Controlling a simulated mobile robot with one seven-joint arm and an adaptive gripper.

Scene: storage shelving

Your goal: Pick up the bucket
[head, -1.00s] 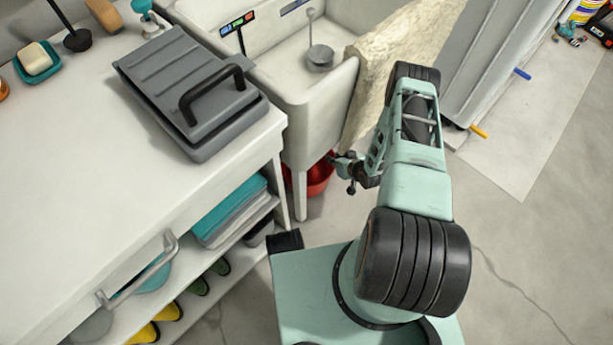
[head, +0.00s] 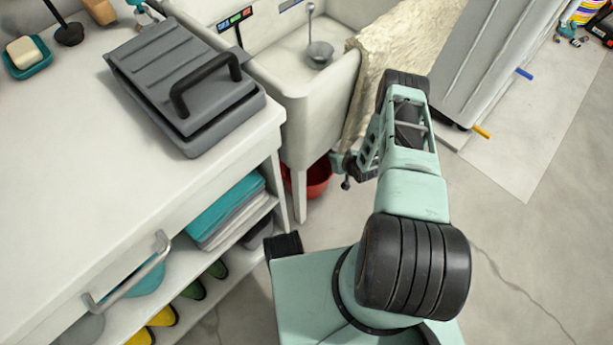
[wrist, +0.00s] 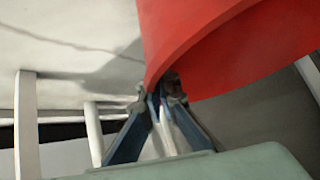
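The red bucket (head: 319,179) stands on the floor beneath the sink, partly hidden by the sink's leg and by my arm. In the wrist view the bucket (wrist: 235,40) fills the upper right, with its curved edge close to my fingers. My gripper (wrist: 162,92) is at the left part of that edge. Its two fingertips lie close together, and one overlaps the red wall. I cannot tell whether they pinch the edge or only stand beside it.
The white sink (head: 300,95) stands above the bucket, its front leg (head: 299,195) just left of it. A counter (head: 90,170) with a grey lidded case (head: 185,85) is at the left. A pale rough slab (head: 375,75) is behind my arm.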

